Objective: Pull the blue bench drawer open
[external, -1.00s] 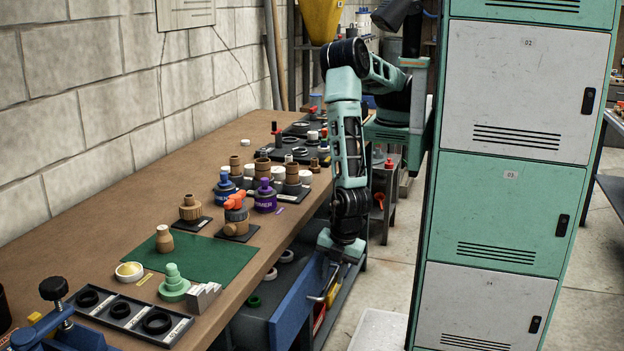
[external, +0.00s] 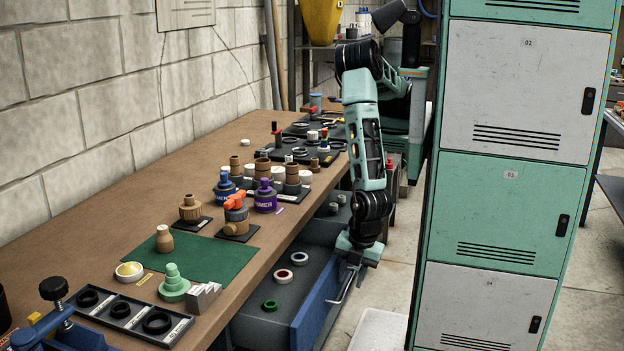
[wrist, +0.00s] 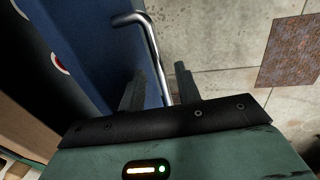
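The blue bench drawer (external: 318,302) under the workbench stands well out from the bench, its dark inside showing. Its bent metal handle (external: 346,288) is on the outer face of the front and also shows in the wrist view (wrist: 151,45). My gripper (external: 352,268) points down at the handle. Gaps show beside the bar; contact is unclear.
Several rings, including a green one (external: 269,305), lie in the drawer. The workbench (external: 100,235) holds a green mat (external: 190,262), bottles and wooden parts. A tall locker (external: 500,210) stands to the right, with a narrow strip of floor between it and the drawer.

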